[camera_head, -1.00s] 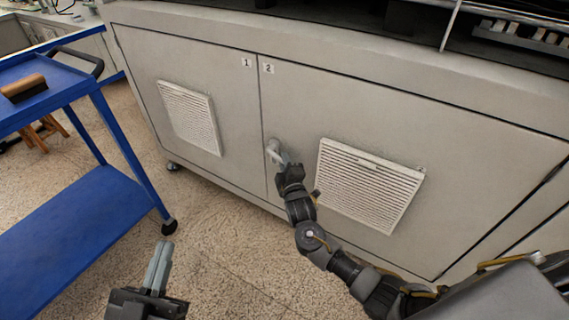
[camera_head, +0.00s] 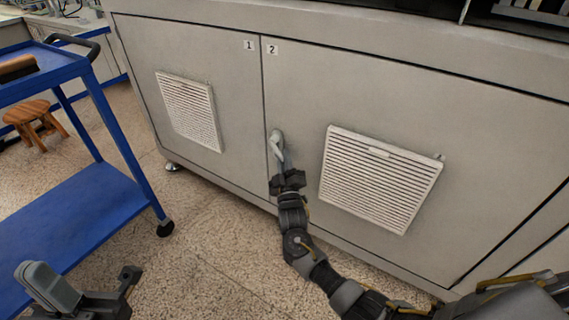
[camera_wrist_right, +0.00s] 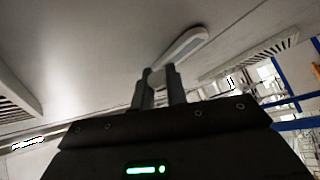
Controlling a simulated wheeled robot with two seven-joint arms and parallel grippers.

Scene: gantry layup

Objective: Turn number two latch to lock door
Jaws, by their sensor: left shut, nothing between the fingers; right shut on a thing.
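The number two latch (camera_head: 277,139) is a grey lever near the left edge of door 2 (camera_head: 300,95), right of the seam with door 1 (camera_head: 235,75). Its handle points mostly downward. My right gripper (camera_head: 283,170) reaches up to it from below and is shut on the handle; its fingers partly hide the handle's lower end. The right wrist view shows the two fingers (camera_wrist_right: 160,88) on either side of the latch handle (camera_wrist_right: 182,46). My left gripper (camera_head: 50,285) is shut and empty at the lower left, above the floor and away from the cabinet.
A blue cart (camera_head: 85,205) stands at the left, with a wooden stool (camera_head: 35,118) behind it. White vent grilles (camera_head: 380,180) sit on both doors, one close to the right of the latch. Speckled floor (camera_head: 205,240) is open between cart and cabinet.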

